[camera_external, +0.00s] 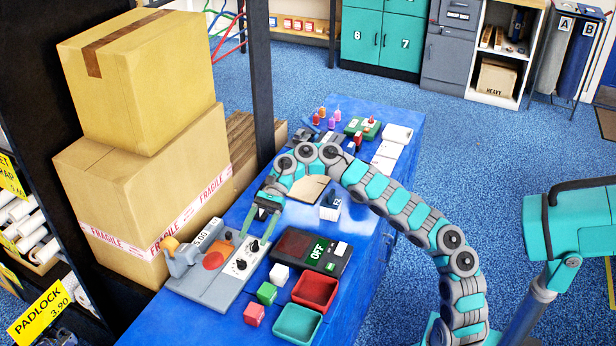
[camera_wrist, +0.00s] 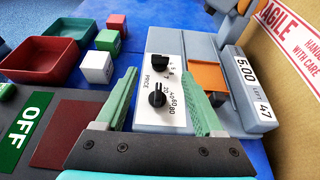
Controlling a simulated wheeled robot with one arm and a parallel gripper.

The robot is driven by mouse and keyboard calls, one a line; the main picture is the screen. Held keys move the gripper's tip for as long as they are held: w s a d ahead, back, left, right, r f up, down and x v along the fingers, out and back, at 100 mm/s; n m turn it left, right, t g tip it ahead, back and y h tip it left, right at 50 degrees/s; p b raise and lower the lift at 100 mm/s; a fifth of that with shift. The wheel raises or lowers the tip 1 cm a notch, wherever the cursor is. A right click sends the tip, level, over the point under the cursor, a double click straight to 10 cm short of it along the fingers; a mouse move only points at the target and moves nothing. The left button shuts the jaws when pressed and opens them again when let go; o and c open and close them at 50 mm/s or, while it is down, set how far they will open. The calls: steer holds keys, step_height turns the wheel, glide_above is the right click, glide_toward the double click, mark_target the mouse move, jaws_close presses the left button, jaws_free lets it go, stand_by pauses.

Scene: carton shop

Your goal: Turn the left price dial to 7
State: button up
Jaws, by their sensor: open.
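The price panel (camera_external: 247,258) is a white plate on a grey machine, with two black dials. In the wrist view, the farther dial (camera_wrist: 157,61) has small single digits beside it, and the nearer dial (camera_wrist: 157,96) has 20 to 80 marks. The word PRICE lies between them. The exact pointer readings are too small to tell. A display (camera_wrist: 245,75) on the machine reads 5.00. My gripper (camera_external: 257,236) is open and empty, pointing down near the panel. In the wrist view its two green fingers (camera_wrist: 162,104) appear on either side of the nearer dial; contact cannot be told.
A dark box (camera_external: 311,252) marked OFF is beside the panel. Red and teal trays (camera_external: 297,323) and small white, green and red cubes (camera_external: 267,293) lie nearby. Large cartons (camera_external: 140,200) stand close on the left. An orange-and-grey tape dispenser (camera_external: 180,254) stands at the machine's left end.

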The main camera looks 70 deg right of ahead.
mark_target(242, 264)
steer(key=x, duration=0.7)
jaws_close()
stand_by(0.5)
